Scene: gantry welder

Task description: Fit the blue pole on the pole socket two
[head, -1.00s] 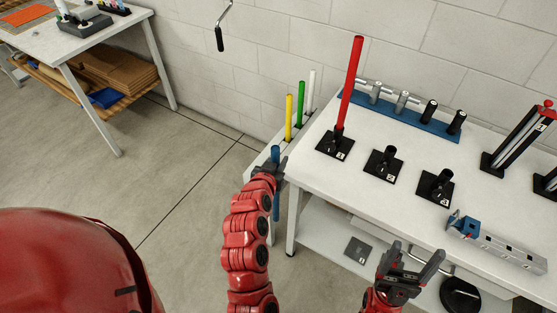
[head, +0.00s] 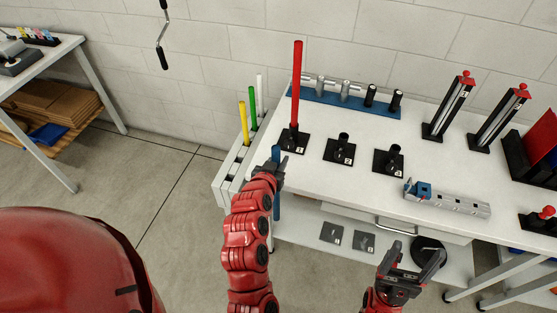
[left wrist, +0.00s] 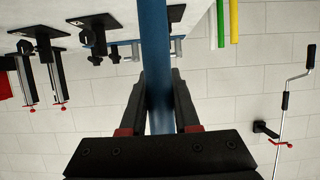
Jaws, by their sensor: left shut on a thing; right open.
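My left gripper (head: 270,172) is shut on the blue pole (head: 276,203), which hangs upright off the table's front left edge. In the left wrist view the blue pole (left wrist: 155,60) runs between the two fingers (left wrist: 160,105). Pole socket two (head: 340,148), a black base with a short tube and a label 2, stands empty on the white table, right of and beyond the left gripper. My right gripper (head: 410,260) is open and empty in front of the table.
The red pole (head: 297,85) stands in socket one (head: 292,141). Socket three (head: 390,161) is empty. A rack (head: 228,173) with yellow (head: 243,122), green and white poles is left of the table. A blue and grey fixture (head: 445,198) lies at the table's front right.

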